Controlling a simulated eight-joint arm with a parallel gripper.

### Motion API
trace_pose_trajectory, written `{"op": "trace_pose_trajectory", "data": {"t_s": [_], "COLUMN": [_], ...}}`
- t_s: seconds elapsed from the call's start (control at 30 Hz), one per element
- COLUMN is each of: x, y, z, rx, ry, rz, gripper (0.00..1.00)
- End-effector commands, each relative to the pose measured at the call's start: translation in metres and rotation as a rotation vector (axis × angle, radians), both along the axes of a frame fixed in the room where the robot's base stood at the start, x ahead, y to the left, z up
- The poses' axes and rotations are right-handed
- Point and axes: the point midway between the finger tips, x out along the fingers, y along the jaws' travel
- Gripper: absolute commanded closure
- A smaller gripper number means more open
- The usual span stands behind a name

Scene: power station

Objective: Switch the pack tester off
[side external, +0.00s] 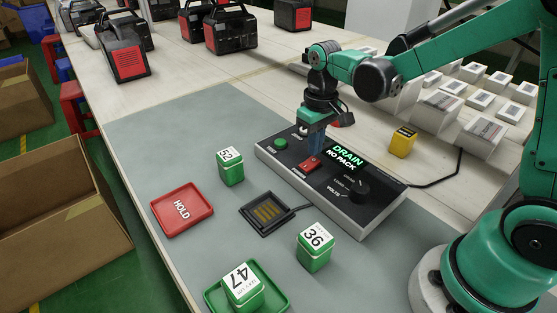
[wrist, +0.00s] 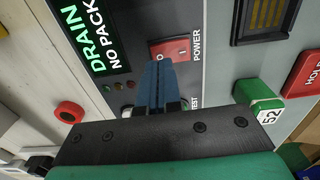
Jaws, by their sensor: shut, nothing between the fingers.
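The pack tester (side external: 335,185) is a dark box on the grey mat, with a screen (side external: 344,158) reading "DRAIN NO PACK". Its red rocker power switch (side external: 310,164) is on the top face; in the wrist view the switch (wrist: 172,50) has a "1" mark and "POWER" beside it. The switch's exact tilt is hard to tell. My gripper (side external: 313,152) points down over the tester, its blue fingers shut and empty. In the wrist view the fingertips (wrist: 158,66) are right by the switch's edge; I cannot tell whether they touch.
A green button (side external: 281,143) and a dial (side external: 359,190) are on the tester. Packs 52 (side external: 230,168), 36 (side external: 315,250) and 47 (side external: 241,287), a red HOLD tray (side external: 186,214), a black contact cradle (side external: 267,213) and a yellow block (side external: 403,142) stand around it.

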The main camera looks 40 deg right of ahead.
Motion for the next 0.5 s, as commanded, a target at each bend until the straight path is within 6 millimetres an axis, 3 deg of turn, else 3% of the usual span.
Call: {"op": "trace_pose_trajectory", "data": {"t_s": [0.5], "x": [0.0003], "y": [0.0], "z": [-0.0079], "rx": [0.0], "ry": [0.0], "rz": [0.0], "gripper": [1.0]}}
